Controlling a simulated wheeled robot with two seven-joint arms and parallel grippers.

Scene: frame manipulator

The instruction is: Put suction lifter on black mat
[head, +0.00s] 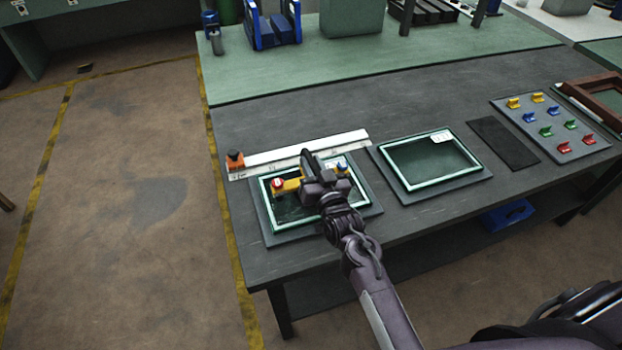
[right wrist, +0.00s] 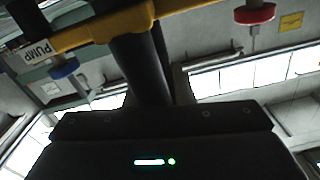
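The suction lifter (head: 291,185) has a yellow bar, a red knob at its left and a blue knob at its right. It is over the left glass panel in the head view; I cannot tell whether it touches the glass. My right gripper (head: 322,181) is at the lifter's middle. In the right wrist view, the lifter's yellow bar (right wrist: 105,29) and dark handle (right wrist: 140,68) are close, with the handle between the fingers, which appear closed on it. The black mat (head: 502,143) lies bare to the right of the right-hand panel. My left gripper is not visible.
The left framed panel (head: 257,213) lies under the lifter, and another framed panel (head: 430,164) lies between it and the mat. A white ruler strip (head: 300,152) with an orange block (head: 235,160) lies behind. A clip board (head: 552,130) and brown frame (head: 595,92) are at right.

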